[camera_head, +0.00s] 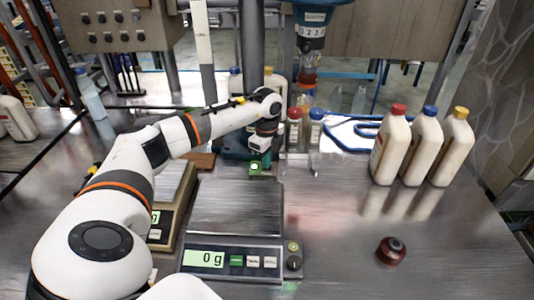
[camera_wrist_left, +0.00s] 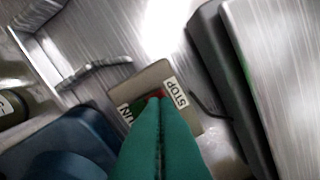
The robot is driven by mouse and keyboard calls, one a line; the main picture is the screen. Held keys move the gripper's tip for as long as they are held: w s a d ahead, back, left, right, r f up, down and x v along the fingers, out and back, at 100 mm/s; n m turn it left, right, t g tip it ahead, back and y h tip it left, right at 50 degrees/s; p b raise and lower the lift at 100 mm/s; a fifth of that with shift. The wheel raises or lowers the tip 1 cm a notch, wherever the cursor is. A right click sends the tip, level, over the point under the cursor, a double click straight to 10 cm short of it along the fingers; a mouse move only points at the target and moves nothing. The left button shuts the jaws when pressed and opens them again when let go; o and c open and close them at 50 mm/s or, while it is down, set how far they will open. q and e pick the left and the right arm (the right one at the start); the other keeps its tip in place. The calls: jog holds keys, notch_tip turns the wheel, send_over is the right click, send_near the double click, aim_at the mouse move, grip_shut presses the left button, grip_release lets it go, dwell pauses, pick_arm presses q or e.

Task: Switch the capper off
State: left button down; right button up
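The capper (camera_head: 312,30) hangs at the top centre of the head view, with a blue body and a dark head. Its small beige switch box (camera_wrist_left: 148,76) lies on the metal table in the wrist view, with a STOP label (camera_wrist_left: 175,93) and a partly hidden RUN label (camera_wrist_left: 127,115). In the head view a green light shows on the switch box (camera_head: 255,168). My left gripper (camera_head: 265,160) points down over the box. Its green fingers (camera_wrist_left: 155,101) are together and hide much of the red and green buttons; contact cannot be told. My right gripper is out of view.
A scale (camera_head: 235,208) reading 0 g stands in front of the switch box, with another scale (camera_head: 172,190) to its left. Two capped bottles (camera_head: 294,132) stand behind right. Three large bottles (camera_head: 422,148) and a red-brown round object (camera_head: 391,251) are at right.

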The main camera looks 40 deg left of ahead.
pick_arm(q)
jog(key=shift+f, duration=0.25)
jog(key=shift+r+p, duration=0.7)
jog(key=shift+r, duration=0.05)
notch_tip(320, 180, up, 6)
jog(key=p, duration=0.4)
jog(key=shift+f+p, duration=0.15)
jog(key=shift+p, duration=0.15)
jog(key=shift+f, duration=0.1)
